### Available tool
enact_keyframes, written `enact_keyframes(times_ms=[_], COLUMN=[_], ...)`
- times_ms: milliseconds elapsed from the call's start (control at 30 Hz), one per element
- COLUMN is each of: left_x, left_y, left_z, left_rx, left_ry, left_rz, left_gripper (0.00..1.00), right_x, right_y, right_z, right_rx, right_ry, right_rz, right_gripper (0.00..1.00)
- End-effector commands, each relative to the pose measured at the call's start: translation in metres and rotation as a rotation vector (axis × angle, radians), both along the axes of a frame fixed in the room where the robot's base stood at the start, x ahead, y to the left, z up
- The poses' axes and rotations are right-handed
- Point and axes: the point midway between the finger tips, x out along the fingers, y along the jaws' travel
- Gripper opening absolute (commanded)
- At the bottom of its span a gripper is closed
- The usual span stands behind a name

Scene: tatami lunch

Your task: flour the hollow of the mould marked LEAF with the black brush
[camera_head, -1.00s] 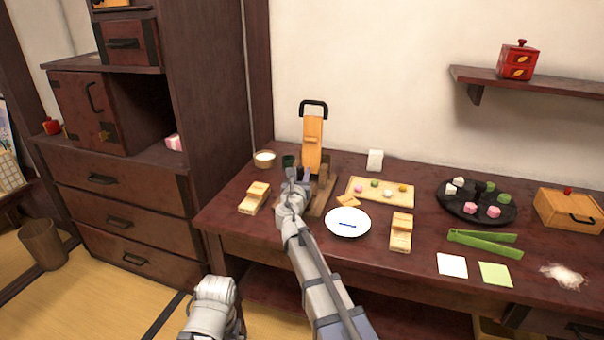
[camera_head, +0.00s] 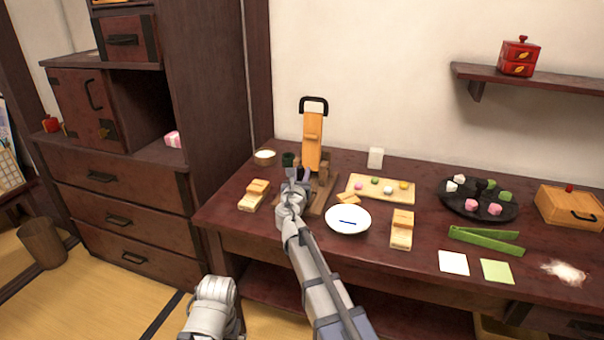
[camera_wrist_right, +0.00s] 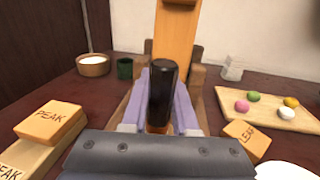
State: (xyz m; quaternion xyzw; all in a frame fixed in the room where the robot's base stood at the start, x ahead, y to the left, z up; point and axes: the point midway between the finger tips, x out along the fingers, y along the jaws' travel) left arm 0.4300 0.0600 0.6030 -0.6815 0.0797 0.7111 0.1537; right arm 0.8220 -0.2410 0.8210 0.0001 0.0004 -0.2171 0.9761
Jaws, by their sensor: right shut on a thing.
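My right gripper (camera_head: 297,176) is shut on the black brush, in front of the wooden press on the left part of the table. In the right wrist view the black brush handle (camera_wrist_right: 164,85) stands between the grey-purple fingers (camera_wrist_right: 160,105), with a brown part below it. The brush tip is hidden. A small wooden piece marked LEAF (camera_wrist_right: 247,138) lies right of the gripper, near the sweets board; it also shows in the head view (camera_head: 348,198). No LEAF hollow is visible. My left gripper is out of view.
The press (camera_head: 312,145) stands behind the gripper. A bowl of white powder (camera_head: 265,157) and a dark green cup (camera_head: 288,160) are back left. A PEAK mould (camera_wrist_right: 50,122) is left. A white plate (camera_head: 348,227), sweets board (camera_head: 395,197) and another wooden mould (camera_head: 402,240) are right.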

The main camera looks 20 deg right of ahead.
Motion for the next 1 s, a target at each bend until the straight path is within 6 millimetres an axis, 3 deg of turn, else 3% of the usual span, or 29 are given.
enact_keyframes(times_ms=[1000], left_x=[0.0], left_y=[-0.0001], left_z=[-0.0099], left_rx=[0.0], left_ry=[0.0], left_rz=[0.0], left_gripper=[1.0], right_x=[-0.0017], right_y=[-0.0022], right_z=[-0.0099], right_rx=[0.0], right_ry=[0.0], right_rz=[0.0], right_gripper=[0.0])
